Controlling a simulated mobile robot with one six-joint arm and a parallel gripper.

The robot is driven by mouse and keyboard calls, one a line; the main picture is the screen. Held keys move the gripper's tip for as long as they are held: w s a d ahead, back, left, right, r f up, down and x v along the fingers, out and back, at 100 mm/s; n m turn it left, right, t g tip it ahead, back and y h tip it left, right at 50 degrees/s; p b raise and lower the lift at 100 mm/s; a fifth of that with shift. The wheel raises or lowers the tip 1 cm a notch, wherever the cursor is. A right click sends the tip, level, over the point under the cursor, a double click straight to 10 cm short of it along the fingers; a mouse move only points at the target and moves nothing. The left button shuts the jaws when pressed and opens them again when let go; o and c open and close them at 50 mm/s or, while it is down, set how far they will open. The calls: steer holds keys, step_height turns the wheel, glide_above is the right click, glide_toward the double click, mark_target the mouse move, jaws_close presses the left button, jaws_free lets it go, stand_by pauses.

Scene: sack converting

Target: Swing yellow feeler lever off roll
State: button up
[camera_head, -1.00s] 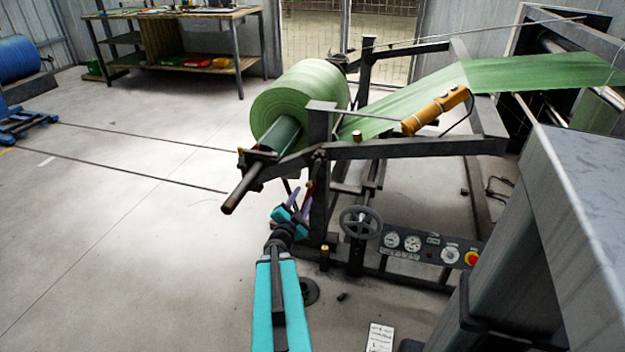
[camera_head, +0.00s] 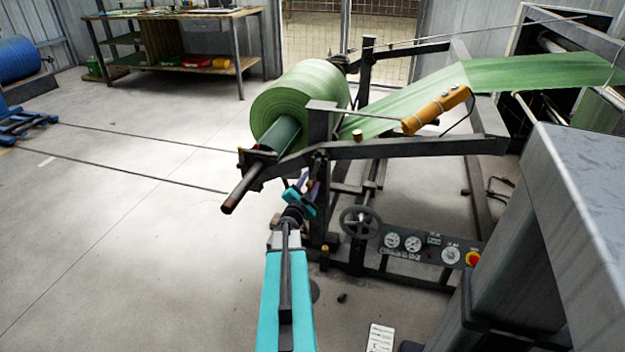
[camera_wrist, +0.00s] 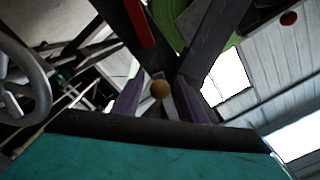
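A small dull-yellow ball knob (camera_wrist: 160,89) shows in the wrist view, with a grey bar behind it. It seems to be the end of the feeler lever, but the rest of the lever is not clear. In the head view a small yellowish spot (camera_head: 311,185) shows by the stand's post. My gripper (camera_head: 304,192) is beside that post, below the roll's shaft. In the wrist view its two purple fingers (camera_wrist: 159,98) stand apart on either side of the knob, with gaps visible; contact cannot be told. The green roll (camera_head: 299,98) sits on its shaft above.
A handwheel (camera_head: 360,222) and a gauge panel (camera_head: 430,248) are close to the right of my gripper. An orange control box (camera_head: 436,110) is on the frame above. A red bar (camera_wrist: 138,22) shows in the wrist view.

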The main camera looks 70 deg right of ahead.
steer(key=shift+d, duration=0.85)
